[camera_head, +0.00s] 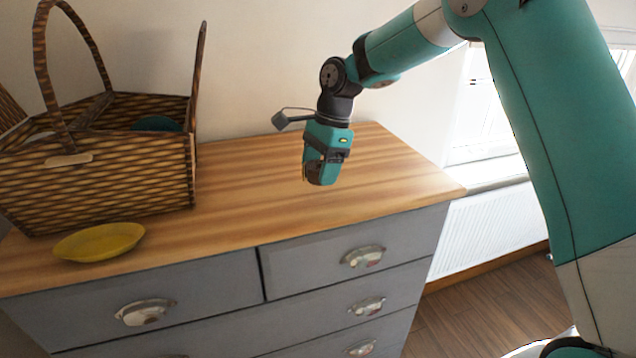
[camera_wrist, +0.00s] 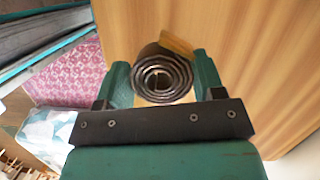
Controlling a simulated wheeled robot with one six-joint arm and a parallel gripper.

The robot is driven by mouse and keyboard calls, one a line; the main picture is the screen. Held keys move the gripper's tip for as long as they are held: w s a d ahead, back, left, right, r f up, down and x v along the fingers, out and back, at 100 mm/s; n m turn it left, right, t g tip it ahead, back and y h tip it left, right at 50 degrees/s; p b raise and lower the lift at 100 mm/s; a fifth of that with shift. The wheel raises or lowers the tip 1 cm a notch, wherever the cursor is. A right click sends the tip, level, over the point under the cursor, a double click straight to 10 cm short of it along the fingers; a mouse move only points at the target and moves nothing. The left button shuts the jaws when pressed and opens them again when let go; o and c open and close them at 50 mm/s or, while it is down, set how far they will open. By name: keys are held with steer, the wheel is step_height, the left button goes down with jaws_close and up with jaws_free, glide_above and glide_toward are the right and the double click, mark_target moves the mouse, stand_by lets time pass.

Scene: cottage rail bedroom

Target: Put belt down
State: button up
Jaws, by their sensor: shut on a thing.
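The belt (camera_wrist: 162,75) shows in the wrist view as a dark, rolled-up coil with a tan end at its upper right. My gripper (camera_wrist: 163,82) is shut on it, with one teal finger on each side of the coil. In the head view my gripper (camera_head: 320,182) points down over the right part of the wooden dresser top (camera_head: 385,190). The belt is mostly hidden by the fingers there. I cannot tell whether the belt touches the wood.
A woven basket (camera_head: 110,190) with tall handles stands on the left of the dresser. A yellow plate (camera_head: 98,242) lies in front of it. The wood around my gripper is clear. The dresser's right edge borders a window and radiator (camera_head: 490,225).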

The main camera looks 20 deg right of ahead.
mark_target(319, 195)
steer(key=shift+f+p, duration=0.45)
steer(key=shift+f, duration=1.55)
steer(key=o, duration=1)
steer(key=shift+f, duration=0.1)
